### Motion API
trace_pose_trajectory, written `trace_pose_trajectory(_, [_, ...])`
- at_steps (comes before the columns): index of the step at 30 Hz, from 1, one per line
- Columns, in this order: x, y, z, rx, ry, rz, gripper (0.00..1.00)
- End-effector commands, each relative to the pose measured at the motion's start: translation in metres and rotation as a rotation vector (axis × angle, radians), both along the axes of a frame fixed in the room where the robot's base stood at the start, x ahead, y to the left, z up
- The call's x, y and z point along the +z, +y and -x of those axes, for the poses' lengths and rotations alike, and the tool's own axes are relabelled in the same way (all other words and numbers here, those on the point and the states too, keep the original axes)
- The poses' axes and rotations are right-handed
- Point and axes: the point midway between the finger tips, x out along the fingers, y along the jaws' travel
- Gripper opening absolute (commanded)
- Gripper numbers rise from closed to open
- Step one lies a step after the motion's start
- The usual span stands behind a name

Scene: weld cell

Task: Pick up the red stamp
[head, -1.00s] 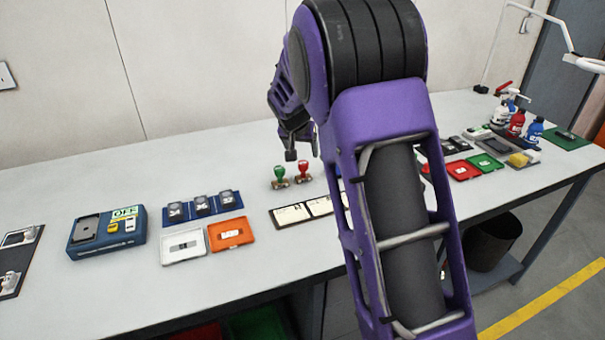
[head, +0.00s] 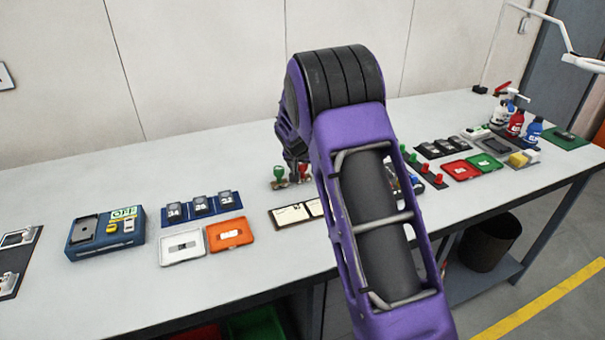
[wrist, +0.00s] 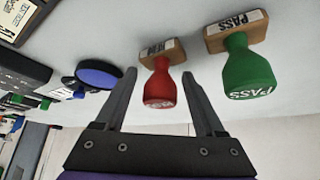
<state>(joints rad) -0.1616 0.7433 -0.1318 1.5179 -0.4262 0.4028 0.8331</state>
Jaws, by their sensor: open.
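The red stamp (wrist: 159,88) has a red handle on a wooden base and shows between my open fingers in the wrist view. My gripper (wrist: 160,82) is open, with one finger on each side of the red handle; I cannot tell if either touches it. In the head view the red stamp (head: 303,172) stands on the table, partly hidden by my arm. The gripper's fingertips are hidden there. A green stamp (wrist: 243,72) marked PASS stands beside the red one, just outside one finger; it also shows in the head view (head: 280,175).
A blue and black round object (wrist: 98,76) lies close outside the other finger. Label cards (head: 290,213) lie in front of the stamps. An orange tray (head: 230,234) and a white tray (head: 183,248) are left of them. Bare table (head: 250,165) lies left of the stamps.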

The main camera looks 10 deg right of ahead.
Motion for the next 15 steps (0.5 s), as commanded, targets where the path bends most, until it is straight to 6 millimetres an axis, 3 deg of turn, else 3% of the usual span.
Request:
trace_pose_trajectory(2, [0.0001,0.0000,0.0002,0.000,0.000,0.000,0.70])
trace_pose_trajectory(13, [0.0001,-0.0002,0.0004,-0.001,0.001,0.000,0.03])
trace_pose_trajectory(15, [0.0001,-0.0001,0.0005,-0.001,0.001,0.000,0.00])
